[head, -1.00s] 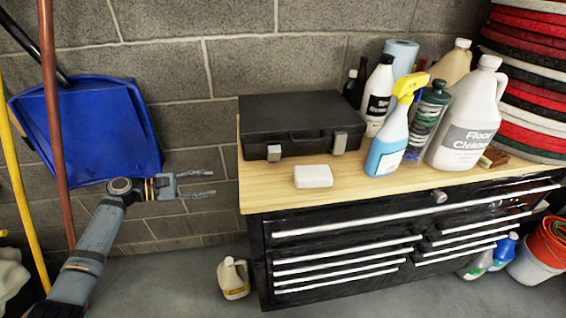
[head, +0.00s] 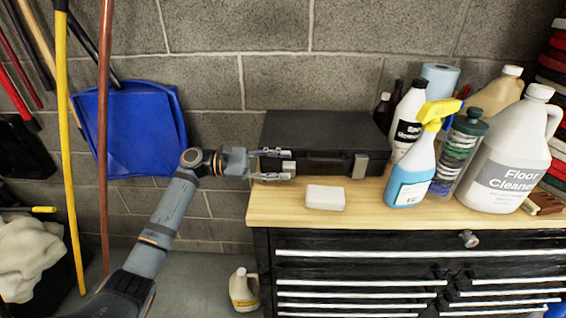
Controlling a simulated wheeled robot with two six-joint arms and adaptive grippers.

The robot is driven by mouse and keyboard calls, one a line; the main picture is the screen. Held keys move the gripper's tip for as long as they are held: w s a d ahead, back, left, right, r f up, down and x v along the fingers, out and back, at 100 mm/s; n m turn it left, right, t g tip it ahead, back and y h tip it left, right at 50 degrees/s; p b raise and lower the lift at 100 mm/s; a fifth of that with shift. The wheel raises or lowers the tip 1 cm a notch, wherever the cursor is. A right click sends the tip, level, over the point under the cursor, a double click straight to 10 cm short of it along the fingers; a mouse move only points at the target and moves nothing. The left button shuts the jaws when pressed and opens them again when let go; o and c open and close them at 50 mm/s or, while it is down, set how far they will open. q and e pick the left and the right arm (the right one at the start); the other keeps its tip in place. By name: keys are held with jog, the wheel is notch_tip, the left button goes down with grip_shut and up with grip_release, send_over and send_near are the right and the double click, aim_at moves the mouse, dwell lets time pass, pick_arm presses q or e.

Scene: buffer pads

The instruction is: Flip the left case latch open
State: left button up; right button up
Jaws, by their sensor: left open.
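The black case (head: 325,129) lies closed on the wooden top of the tool chest. Its right latch (head: 361,165) is a grey tab on the front face, hanging down. The left latch (head: 288,166) is on the same face, mostly hidden by my gripper. My left gripper (head: 284,165) is open at the case's front left corner, one finger above the other, with the left latch seemingly between the fingertips. I cannot tell whether they touch it. My right gripper is out of view.
A white block (head: 325,198) lies just in front of the case. A blue spray bottle (head: 408,172), a white bottle (head: 408,118) and a Floor Cleaner jug (head: 505,165) crowd the right side. A blue dustpan (head: 140,130) hangs behind my left arm.

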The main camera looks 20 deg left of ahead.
pick_arm(q)
jog(key=shift+w+d, duration=0.1)
jog(key=shift+d, duration=0.4)
jog(key=shift+c, duration=2.1)
jog(key=c, duration=0.4)
grip_shut()
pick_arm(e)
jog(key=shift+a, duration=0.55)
